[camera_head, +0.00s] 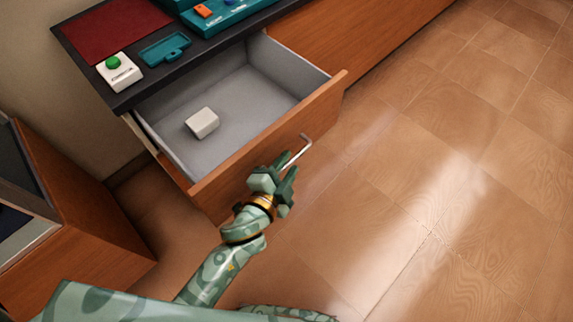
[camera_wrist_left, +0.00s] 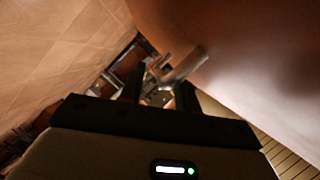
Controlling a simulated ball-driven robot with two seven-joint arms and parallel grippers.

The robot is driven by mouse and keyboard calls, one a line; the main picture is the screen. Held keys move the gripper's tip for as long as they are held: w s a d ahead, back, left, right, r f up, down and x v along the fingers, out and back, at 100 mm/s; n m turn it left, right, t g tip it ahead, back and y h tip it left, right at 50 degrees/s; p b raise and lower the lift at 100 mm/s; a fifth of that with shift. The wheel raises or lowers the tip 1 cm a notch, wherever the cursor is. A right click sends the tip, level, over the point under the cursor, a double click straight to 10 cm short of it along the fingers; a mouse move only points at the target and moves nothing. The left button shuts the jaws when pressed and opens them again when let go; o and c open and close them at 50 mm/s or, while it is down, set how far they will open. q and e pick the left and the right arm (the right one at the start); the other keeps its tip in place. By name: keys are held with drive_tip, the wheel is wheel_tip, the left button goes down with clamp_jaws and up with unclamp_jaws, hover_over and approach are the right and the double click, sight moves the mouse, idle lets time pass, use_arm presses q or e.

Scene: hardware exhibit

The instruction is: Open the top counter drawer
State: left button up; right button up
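The top counter drawer (camera_head: 241,146) has a wooden front and a grey inside. It stands pulled well out from under the dark countertop (camera_head: 125,99). Its thin metal handle (camera_head: 303,144) is on the front face and also shows in the left wrist view (camera_wrist_left: 185,67). My left gripper (camera_head: 276,180) is at the near end of the handle, in front of the drawer. In the left wrist view its two dark fingers are apart, with the handle close by their tips; contact is unclear. My right gripper is not in view.
A white box (camera_head: 202,122) lies in the drawer. The counter carries a white button box with a green button (camera_head: 118,70), a teal tray (camera_head: 165,49) and a red mat (camera_head: 115,27). A wooden cabinet (camera_head: 95,243) stands at left. The floor at right is clear.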

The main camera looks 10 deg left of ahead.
use_arm(q)
drive_tip(key=shift+s+a+r, duration=0.15)
drive_tip(key=shift+s, duration=0.2)
drive_tip(key=p+v, duration=0.3)
drive_tip(key=v, duration=1.2)
drive_tip(key=shift+s, duration=0.3)
